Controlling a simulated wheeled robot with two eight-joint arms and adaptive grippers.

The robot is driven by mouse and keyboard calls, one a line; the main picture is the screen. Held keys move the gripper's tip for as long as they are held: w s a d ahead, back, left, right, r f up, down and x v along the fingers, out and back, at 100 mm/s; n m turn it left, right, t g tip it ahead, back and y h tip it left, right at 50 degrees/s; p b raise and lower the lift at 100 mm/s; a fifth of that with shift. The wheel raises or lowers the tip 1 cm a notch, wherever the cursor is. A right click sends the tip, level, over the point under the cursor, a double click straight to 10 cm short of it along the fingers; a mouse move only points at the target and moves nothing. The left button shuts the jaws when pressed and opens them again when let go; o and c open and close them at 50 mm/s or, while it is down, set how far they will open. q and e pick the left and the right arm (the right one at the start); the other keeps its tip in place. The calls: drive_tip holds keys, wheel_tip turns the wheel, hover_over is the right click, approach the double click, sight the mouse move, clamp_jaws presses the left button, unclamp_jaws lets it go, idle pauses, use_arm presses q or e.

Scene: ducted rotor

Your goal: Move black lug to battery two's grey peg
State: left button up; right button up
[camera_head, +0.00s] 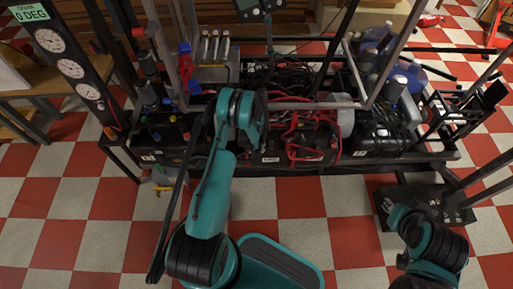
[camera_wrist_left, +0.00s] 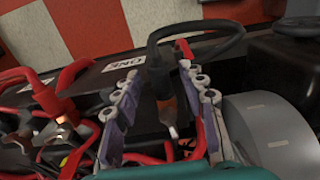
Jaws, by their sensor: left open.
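My left gripper (camera_wrist_left: 161,78) is open in the left wrist view, with a finger on each side of a black cable end. The black cable (camera_wrist_left: 232,42) loops over from the right and runs down between the fingers. A small silvery lug end (camera_wrist_left: 172,131) shows below it; whether a finger touches it I cannot tell. A black battery (camera_wrist_left: 95,82) behind the fingers carries an upside-down label reading ONE. In the head view, my left wrist (camera_head: 243,110) hangs over the tray and mostly hides the gripper. I cannot make out battery two's grey peg.
Red cables (camera_head: 308,130) tangle right of my left wrist; they also crowd the lower left of the left wrist view (camera_wrist_left: 60,130). A large grey cylinder (camera_wrist_left: 268,130) stands close right of the fingers. Bottles (camera_head: 392,88) and upright posts flank the black tray. The checkered floor in front is partly clear.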

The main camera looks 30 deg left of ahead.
use_arm(q)
clamp_jaws()
drive_tip(key=shift+s+d, duration=0.1)
drive_tip(key=shift+s, duration=0.05)
drive_tip(key=shift+s+d, duration=0.45)
drive_tip(key=shift+s, duration=0.3)
drive_tip(key=shift+s+d, duration=0.45)
drive_tip(key=shift+s, duration=0.3)
drive_tip(key=shift+s+d+r+p, duration=0.15)
drive_tip(key=shift+s+r+p, duration=0.1)
drive_tip(key=shift+r, duration=0.5)
drive_tip(key=shift+s+d+r+p, duration=0.1)
drive_tip(key=shift+s+r, duration=0.1)
drive_tip(key=shift+r, duration=0.55)
